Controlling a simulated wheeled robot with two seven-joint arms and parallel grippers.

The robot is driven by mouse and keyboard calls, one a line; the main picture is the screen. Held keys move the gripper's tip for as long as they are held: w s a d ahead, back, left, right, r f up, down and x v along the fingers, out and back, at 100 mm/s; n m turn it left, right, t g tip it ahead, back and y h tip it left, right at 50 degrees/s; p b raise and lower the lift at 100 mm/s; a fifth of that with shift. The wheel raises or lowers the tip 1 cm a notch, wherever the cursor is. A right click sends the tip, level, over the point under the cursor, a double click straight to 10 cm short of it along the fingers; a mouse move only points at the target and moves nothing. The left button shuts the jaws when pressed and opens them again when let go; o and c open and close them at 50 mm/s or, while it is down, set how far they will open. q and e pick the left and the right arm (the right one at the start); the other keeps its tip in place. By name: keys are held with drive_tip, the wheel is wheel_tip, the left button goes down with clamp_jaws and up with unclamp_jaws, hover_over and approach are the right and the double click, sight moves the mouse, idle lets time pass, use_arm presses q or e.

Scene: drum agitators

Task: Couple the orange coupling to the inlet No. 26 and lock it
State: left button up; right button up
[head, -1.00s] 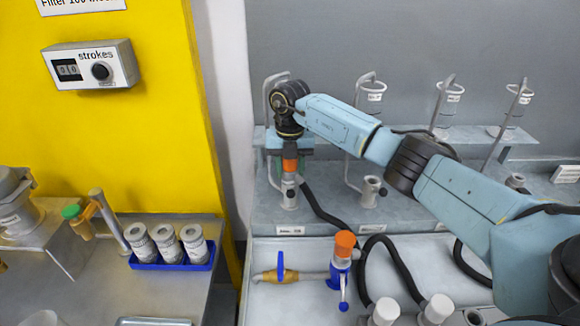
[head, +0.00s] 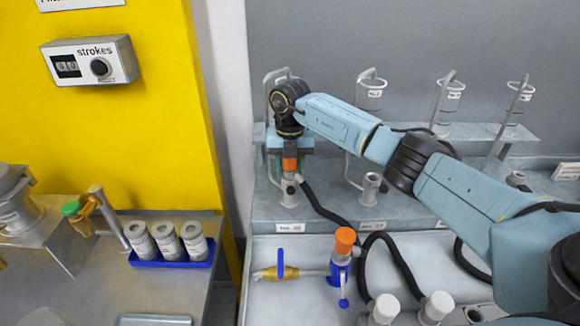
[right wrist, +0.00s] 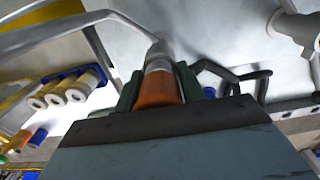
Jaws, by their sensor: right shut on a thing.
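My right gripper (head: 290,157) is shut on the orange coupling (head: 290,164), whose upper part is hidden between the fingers. The coupling stands upright over a grey inlet fitting (head: 289,190) at the left end of the ledge. They look in contact, but I cannot tell whether the coupling is seated or locked. A black hose leads away on the right. The label (head: 289,228) below is too small to read surely. The right wrist view shows the orange coupling (right wrist: 157,90) between the dark green fingers (right wrist: 157,92). My left gripper is not in view.
A second inlet (head: 371,188) stands to the right on the ledge. In front are a blue valve with an orange top (head: 343,262) and a yellow fitting with a blue lever (head: 280,270). A blue tray (head: 172,263) with white cylinders is at left. Bent tubes rise behind.

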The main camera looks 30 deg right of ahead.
drive_tip(key=o, duration=1.3)
drive_tip(key=shift+c, duration=0.2)
drive_tip(key=shift+c, duration=0.6)
wheel_tip(320, 180, up, 10)
drive_tip(key=p, duration=0.8)
drive_tip(key=shift+r, duration=0.15)
